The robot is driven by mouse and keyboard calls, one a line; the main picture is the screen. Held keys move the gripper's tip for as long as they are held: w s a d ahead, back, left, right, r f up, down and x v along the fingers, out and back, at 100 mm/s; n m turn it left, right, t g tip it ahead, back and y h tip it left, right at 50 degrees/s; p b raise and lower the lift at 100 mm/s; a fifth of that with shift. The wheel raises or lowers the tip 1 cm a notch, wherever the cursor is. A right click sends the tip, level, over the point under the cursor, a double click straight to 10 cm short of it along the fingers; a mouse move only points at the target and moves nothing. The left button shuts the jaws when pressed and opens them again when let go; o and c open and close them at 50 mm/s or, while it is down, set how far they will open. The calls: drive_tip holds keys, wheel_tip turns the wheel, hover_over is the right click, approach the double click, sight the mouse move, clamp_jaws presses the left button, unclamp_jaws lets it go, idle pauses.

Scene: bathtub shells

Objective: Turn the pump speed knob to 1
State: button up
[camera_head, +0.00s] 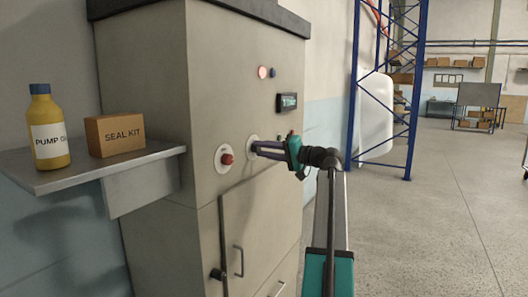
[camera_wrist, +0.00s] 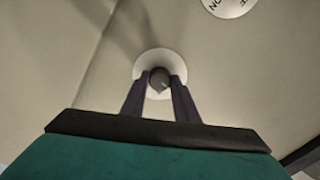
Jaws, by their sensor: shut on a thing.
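In the wrist view, the dark round knob (camera_wrist: 160,77) sits on a white disc on the beige cabinet face. My gripper (camera_wrist: 161,84) has one dark finger on each side of the knob and is shut on it. A small light mark shows on the knob's lower part, but no number can be read. In the head view, my gripper (camera_head: 255,148) reaches the cabinet front from the right, and the fingers hide the knob. Part of the white disc (camera_head: 252,139) shows above the fingers.
A red button (camera_head: 227,158) is left of my gripper on the cabinet (camera_head: 165,90). A small display (camera_head: 287,102) and a lit lamp (camera_head: 262,72) are above. A shelf (camera_head: 90,173) holds a yellow bottle (camera_head: 50,130) and a seal kit box (camera_head: 117,134). Open floor lies right.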

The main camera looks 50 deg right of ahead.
drive_tip(key=o, duration=1.1)
drive_tip(key=shift+c, duration=0.2)
drive_tip(key=v, duration=1.3)
drive_tip(key=shift+s, duration=0.4)
